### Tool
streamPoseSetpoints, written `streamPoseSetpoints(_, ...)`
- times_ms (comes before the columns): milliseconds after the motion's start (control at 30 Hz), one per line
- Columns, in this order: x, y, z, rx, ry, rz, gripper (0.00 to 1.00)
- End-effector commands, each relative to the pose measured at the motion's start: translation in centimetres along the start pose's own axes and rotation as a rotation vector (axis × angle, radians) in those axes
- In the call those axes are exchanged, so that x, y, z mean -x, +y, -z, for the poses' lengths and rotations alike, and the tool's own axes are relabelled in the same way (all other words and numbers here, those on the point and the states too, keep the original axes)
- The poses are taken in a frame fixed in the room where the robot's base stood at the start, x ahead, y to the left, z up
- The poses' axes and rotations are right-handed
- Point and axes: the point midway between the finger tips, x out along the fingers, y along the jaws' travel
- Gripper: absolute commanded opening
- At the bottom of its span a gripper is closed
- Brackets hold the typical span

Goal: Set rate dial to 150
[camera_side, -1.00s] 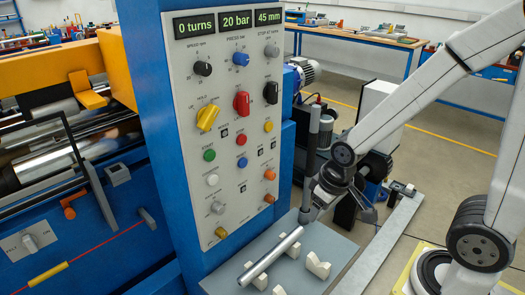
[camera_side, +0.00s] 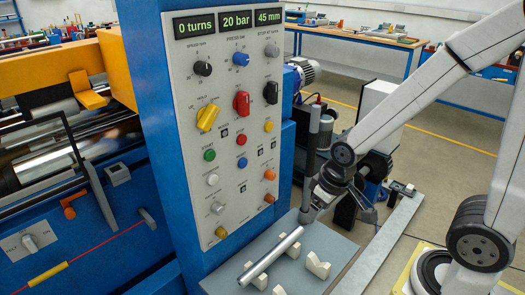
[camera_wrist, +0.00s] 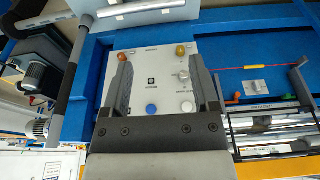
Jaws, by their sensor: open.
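The blue machine's upright control panel (camera_side: 226,140) carries several knobs and buttons. No label that I can make out reads as rate. A small grey dial with marks around it (camera_side: 217,207) sits low on the panel's left side; its setting is too small to read. In the wrist view this grey dial (camera_wrist: 183,75) shows between my fingers, nearer the right one. My gripper (camera_wrist: 162,70) is open and empty, facing the lower panel. It appears to stand off the panel, touching no control. In the side view the fingertips are hard to make out.
Near the grey dial are an amber knob (camera_side: 221,232), a white button (camera_side: 212,180) and a blue button (camera_side: 242,163). A dark post (camera_side: 313,140) stands right of the panel. A metal rod (camera_side: 270,256) lies on light supports on the grey plate below.

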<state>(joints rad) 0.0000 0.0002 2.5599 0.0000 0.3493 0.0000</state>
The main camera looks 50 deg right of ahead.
Motion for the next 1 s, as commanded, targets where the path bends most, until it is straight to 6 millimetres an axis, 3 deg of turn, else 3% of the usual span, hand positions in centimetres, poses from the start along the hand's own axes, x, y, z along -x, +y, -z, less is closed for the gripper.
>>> streamPoseSetpoints(267,-1.1,-0.2,1.9,0.005,0.055,0.003,0.84)
streamPoseSetpoints(700,-6.8,-1.4,11.1,0.022,0.355,0.011,0.84)
streamPoseSetpoints(1000,-11.2,-2.3,16.2,0.032,0.583,0.011,0.84)
